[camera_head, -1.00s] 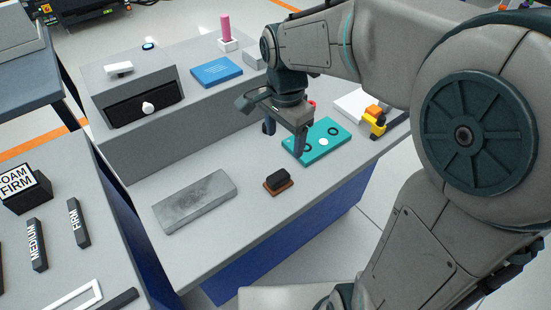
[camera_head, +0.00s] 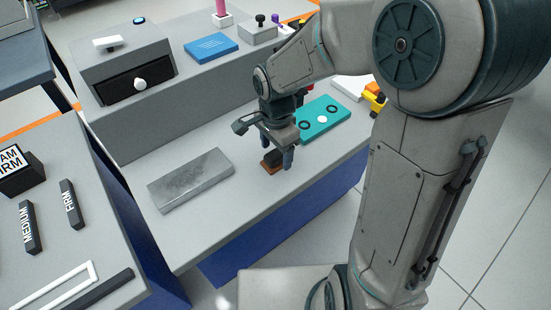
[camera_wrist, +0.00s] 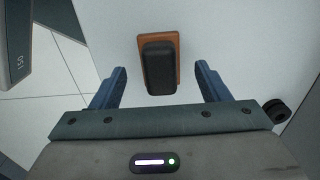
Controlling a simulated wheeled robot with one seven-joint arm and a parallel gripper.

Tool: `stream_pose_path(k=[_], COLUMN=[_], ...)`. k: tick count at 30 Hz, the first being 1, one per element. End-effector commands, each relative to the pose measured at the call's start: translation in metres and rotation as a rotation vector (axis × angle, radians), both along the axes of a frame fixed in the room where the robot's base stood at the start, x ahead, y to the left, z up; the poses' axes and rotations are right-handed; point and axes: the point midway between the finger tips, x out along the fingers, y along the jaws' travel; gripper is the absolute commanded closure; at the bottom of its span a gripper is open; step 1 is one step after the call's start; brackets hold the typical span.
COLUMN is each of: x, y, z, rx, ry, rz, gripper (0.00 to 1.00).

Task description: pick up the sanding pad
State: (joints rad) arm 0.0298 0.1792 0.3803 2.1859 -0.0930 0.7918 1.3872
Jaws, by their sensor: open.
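The sanding pad (camera_head: 271,160) has a black grip on a brown base and lies on the grey bench top. In the wrist view the sanding pad (camera_wrist: 159,68) is upright in the picture, ahead of and between the finger lines. My gripper (camera_head: 277,152) is just above the pad in the head view, pointing down, and partly hides it. My gripper (camera_wrist: 160,82) is open in the wrist view, with a blue finger on each side and clear gaps to the pad. The fingers hold nothing.
A long grey block (camera_head: 191,180) lies left of the pad. A teal board (camera_head: 322,119) with round marks lies behind and right of the gripper. The bench's front edge is close to the pad. Bare bench top lies between block and pad.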

Motion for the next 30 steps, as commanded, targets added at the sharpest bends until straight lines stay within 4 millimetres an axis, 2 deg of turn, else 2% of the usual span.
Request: stream_pose_path(k=[1, 4, 12, 17, 18, 30], x=[0.0, 0.0, 0.0, 0.0, 0.0, 0.001], y=[0.0, 0.0, 0.0, 0.0, 0.0, 0.0], z=[-0.009, -0.018, -0.02, -0.02, -0.02, -0.013], rx=[0.0, 0.0, 0.001, 0.001, 0.001, 0.001], ry=[0.004, 0.001, -0.001, -0.001, -0.001, -0.003], rz=[0.0, 0.0, 0.0, 0.0, 0.0, 0.0], gripper=[0.31, 0.31, 0.31, 0.75, 0.8, 0.8])
